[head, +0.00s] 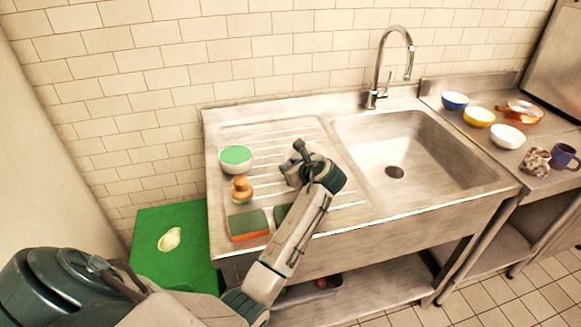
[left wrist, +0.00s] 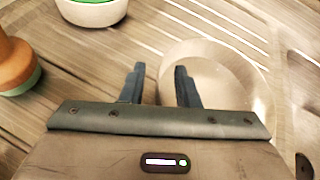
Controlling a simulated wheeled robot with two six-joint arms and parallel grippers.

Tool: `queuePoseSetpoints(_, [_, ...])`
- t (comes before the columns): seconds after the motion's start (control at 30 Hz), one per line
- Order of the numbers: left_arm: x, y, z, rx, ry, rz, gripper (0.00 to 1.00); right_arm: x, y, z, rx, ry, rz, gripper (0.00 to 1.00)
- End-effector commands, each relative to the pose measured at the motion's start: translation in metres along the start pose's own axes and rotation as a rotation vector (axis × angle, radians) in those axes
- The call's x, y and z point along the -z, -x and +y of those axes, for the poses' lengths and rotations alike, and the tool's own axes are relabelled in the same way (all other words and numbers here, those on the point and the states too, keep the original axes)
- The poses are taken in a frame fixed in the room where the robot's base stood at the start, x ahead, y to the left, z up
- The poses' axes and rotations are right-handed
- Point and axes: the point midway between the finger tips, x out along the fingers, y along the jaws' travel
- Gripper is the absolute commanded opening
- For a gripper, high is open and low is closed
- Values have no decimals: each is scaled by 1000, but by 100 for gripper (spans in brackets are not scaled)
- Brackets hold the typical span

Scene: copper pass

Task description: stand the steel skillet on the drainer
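A round, shiny pale-metal vessel, which I take for the steel skillet (left wrist: 235,75), lies on the ribbed drainer (left wrist: 90,60) in the left wrist view. Its near-left edge lies between and beneath my left gripper's fingers (left wrist: 158,70). The fingers are apart, with no grip on it visible; whether they touch it I cannot tell. No handle shows clearly. In the head view my left gripper (head: 292,172) is over the middle of the drainer (head: 262,137), and my arm hides most of the vessel. My right gripper is not in view.
On the drainer are a green-filled white bowl (head: 237,167), a wooden brush (head: 241,190) and a green-orange sponge (head: 248,226). The sink (head: 425,165) with tap (head: 376,75) is to the right. Bowls, a copper pan (head: 520,111) and a blue mug (head: 563,157) stand on the right counter.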

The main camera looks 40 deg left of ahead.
Motion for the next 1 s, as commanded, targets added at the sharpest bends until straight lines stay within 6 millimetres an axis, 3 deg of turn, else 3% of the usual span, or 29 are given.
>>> queuePoseSetpoints(0.37, [2,9,-1,2,1,2,28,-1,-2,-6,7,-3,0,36])
queuePoseSetpoints(0.8, [2,96,0,2,4,4,28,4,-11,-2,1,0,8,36])
queuePoseSetpoints(1.0, [1,116,0,1,2,1,28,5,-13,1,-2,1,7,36])
